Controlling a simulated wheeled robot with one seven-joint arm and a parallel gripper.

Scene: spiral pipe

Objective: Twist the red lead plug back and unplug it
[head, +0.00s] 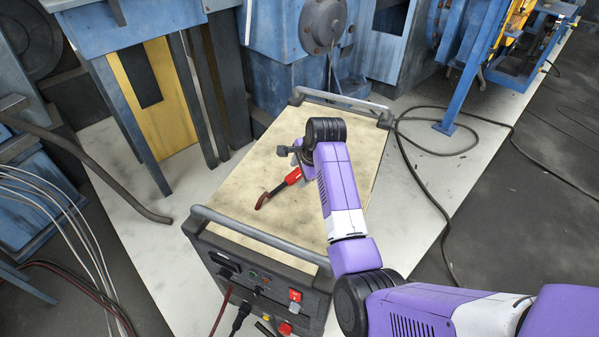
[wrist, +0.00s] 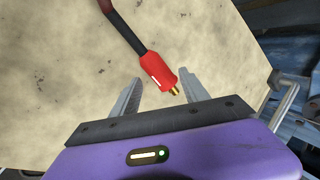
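The red lead plug (head: 292,177) is out of any socket, over the beige top of the machine (head: 255,195). In the wrist view the plug (wrist: 157,70) shows its brass pin bare, pointing toward my gripper, with its dark cable leading away. My gripper (wrist: 159,77) is open, its fingers on either side of the plug with a gap on each side. In the head view my gripper (head: 297,154) is over the machine top at the plug's pin end. I cannot tell whether the plug touches the top.
The machine's front panel (head: 265,290) has a red connector (head: 295,295), another red part (head: 285,328) and cables. A grey handle bar (head: 255,235) runs along the front edge. Blue machinery (head: 280,80) stands behind. A black cable (head: 430,190) lies on the floor at right.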

